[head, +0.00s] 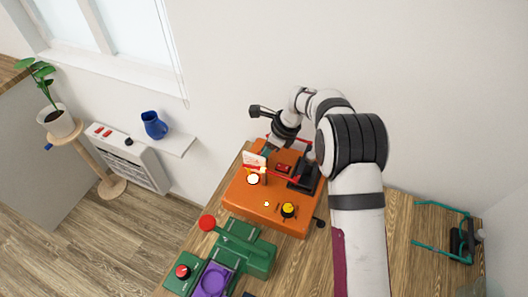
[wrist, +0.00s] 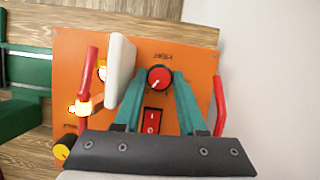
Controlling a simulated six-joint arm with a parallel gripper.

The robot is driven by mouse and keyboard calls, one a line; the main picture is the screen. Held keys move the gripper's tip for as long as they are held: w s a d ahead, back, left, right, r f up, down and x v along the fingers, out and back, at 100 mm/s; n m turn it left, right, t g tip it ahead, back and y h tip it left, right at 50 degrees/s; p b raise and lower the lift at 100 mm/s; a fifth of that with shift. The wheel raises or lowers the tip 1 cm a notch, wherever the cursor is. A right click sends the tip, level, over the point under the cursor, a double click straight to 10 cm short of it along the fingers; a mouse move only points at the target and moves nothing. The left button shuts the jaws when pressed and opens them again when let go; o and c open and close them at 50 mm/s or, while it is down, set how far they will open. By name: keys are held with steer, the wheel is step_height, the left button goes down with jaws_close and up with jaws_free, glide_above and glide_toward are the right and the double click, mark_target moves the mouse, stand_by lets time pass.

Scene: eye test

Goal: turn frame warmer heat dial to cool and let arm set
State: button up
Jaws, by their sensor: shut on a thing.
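The orange frame warmer (head: 235,194) sits on the wooden table; its top fills much of the wrist view (wrist: 205,65). Its red heat dial (wrist: 160,78), with a white pointer mark slanting to the lower left, lies between the teal fingers of my gripper (wrist: 162,76). The fingers are shut on it, one at each side. In the head view my gripper (head: 267,150) is at the warmer's far end, and the dial is hidden there. A red rocker switch (wrist: 153,120) is just below the dial. The arm being set cannot be made out for certain.
An upright pale card (wrist: 120,70) and red bars (wrist: 220,105) stand close beside my fingers. A small lamp (wrist: 84,106) glows. A yellow knob (head: 288,209) is on the warmer's near side. A green machine (head: 245,248) stands front left; teal glasses (head: 440,205) lie right.

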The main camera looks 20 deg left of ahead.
steer(key=shift+n, duration=0.3)
jaws_close()
steer(key=n+g, duration=0.1)
steer(key=n, duration=0.1)
steer(key=n+g, duration=0.1)
steer(key=n, duration=0.1)
steer(key=shift+w+n+h, duration=0.15)
steer(key=shift+n+h, duration=0.15)
steer(key=shift+h, duration=0.1)
steer(key=n, duration=0.2)
steer(key=n+g+h, duration=0.1)
steer(key=n, duration=0.2)
steer(key=shift+w+a+h, duration=0.1)
steer(key=shift+h, duration=0.2)
steer(key=shift+n, duration=0.3)
steer(key=o, duration=1.1)
jaws_free()
